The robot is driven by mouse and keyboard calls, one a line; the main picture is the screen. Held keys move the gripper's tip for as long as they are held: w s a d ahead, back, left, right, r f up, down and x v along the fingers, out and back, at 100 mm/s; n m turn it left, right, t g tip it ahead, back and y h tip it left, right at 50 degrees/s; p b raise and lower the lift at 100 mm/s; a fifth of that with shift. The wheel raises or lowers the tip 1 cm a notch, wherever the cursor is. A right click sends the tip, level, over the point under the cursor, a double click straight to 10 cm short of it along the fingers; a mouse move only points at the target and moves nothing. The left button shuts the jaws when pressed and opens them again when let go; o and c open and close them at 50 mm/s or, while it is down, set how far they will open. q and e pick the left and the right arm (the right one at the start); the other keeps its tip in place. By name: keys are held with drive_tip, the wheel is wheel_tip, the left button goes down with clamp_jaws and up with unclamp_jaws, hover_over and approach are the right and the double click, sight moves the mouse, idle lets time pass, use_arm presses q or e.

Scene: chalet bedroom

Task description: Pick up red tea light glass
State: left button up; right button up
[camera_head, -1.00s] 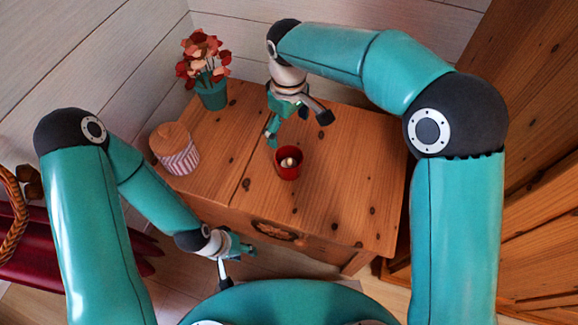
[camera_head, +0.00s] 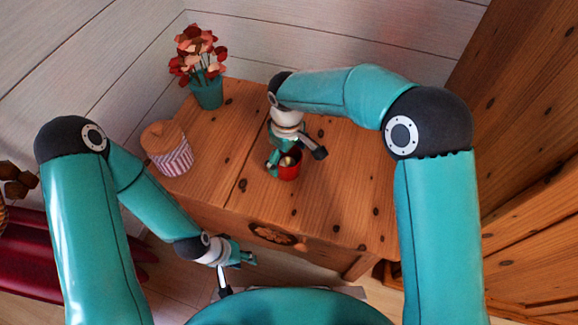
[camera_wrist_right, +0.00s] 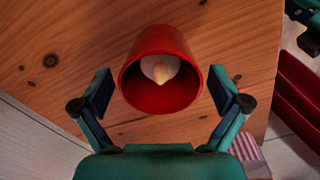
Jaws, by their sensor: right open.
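The red tea light glass (camera_head: 289,172) stands on the wooden cabinet top, partly hidden by my right gripper in the head view. In the right wrist view the glass (camera_wrist_right: 161,72) shows its open rim, with a pale candle inside. My right gripper (camera_head: 295,160) is open, with one finger on each side of the glass in the wrist view (camera_wrist_right: 161,93). Gaps show between both fingers and the glass. My left gripper (camera_head: 236,272) is low, in front of the cabinet and away from the glass.
The wooden cabinet (camera_head: 340,200) has free room right of the glass. A teal pot with red flowers (camera_head: 206,88) stands at its back left. A wooden wall or wardrobe (camera_head: 530,150) rises at right.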

wheel_tip(320, 180, down, 4)
drive_tip(key=shift+s+r+b, duration=0.1)
drive_tip(key=shift+r+b, duration=0.1)
drive_tip(key=shift+b, duration=0.25)
drive_tip(key=c, duration=1.3)
